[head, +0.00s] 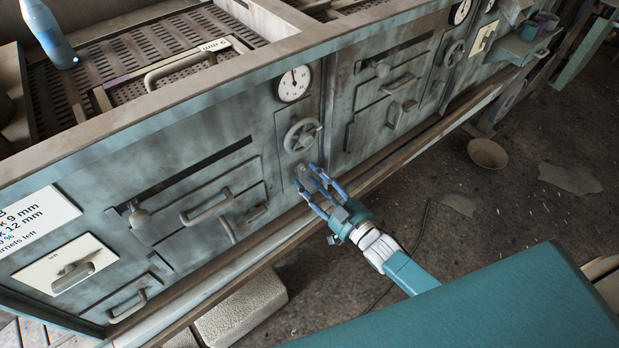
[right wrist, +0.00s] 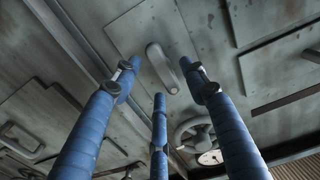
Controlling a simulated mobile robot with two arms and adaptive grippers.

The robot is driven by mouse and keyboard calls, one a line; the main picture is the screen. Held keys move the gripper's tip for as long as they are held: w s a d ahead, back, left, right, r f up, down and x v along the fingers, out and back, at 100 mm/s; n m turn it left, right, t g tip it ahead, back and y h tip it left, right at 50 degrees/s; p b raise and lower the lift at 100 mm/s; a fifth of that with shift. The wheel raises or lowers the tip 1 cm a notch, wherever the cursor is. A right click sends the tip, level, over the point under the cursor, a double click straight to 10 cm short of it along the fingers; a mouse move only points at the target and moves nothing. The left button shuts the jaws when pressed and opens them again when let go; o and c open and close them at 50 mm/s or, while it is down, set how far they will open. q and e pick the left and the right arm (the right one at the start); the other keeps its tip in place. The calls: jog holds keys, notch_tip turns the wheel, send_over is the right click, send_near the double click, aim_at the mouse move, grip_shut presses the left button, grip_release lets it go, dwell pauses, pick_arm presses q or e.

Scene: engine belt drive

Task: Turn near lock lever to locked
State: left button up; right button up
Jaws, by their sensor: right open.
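A grey, rounded lever (right wrist: 162,68) sits on a weathered metal panel, and I take it for the near lock lever. In the right wrist view it lies between my spread fingertips, slanting to the lower right. In the head view, the lever (head: 303,174) is below a handwheel and partly covered by my fingers. My right gripper (head: 318,188), with blue fingers, is open in front of it. The gripper also shows in the right wrist view (right wrist: 159,74); I cannot tell whether any finger touches the lever. My left gripper is not in view.
The handwheel (head: 302,136) and a round gauge (head: 294,84) are above the lever. A drawer handle (head: 207,206) protrudes to the left. A ledge (head: 235,258) runs along the cabinet's foot. A pale block (head: 240,309) and a bowl (head: 488,152) are on the floor.

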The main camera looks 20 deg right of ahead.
jog(key=v, duration=1)
jog(key=shift+s, duration=0.4)
jog(key=shift+d, duration=0.15)
